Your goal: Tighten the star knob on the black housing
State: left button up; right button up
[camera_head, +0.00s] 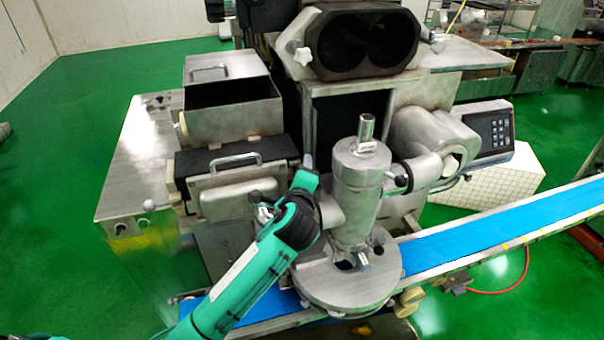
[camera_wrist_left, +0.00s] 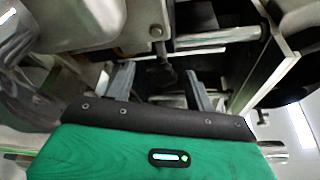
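The black housing (camera_head: 362,42) with two round openings sits at the top of the machine in the head view. A pale star knob (camera_head: 303,56) is on its left front side. My left gripper (camera_head: 308,162) is well below the knob, in front of the machine, and touches neither knob nor housing. In the left wrist view its two grey fingers (camera_wrist_left: 160,87) stand apart, with a dark part of the machine between or behind them. I cannot make out the star knob in the wrist view. My right gripper is not in view.
A metal cylinder (camera_head: 358,190) stands on a round plate (camera_head: 347,282) right of my left arm. An open metal box (camera_head: 233,98) and a handled lid (camera_head: 236,163) are to the left. A blue conveyor belt (camera_head: 500,233) runs right. A control panel (camera_head: 488,130) is at right.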

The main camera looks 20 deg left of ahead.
pick_arm(q)
jog(key=shift+s, duration=0.1)
jog(key=b+v, duration=0.4)
jog(key=v, duration=0.9)
jog(key=shift+s+b, duration=0.3)
jog(key=shift+b, duration=0.05)
jog(key=shift+d+r, duration=0.1)
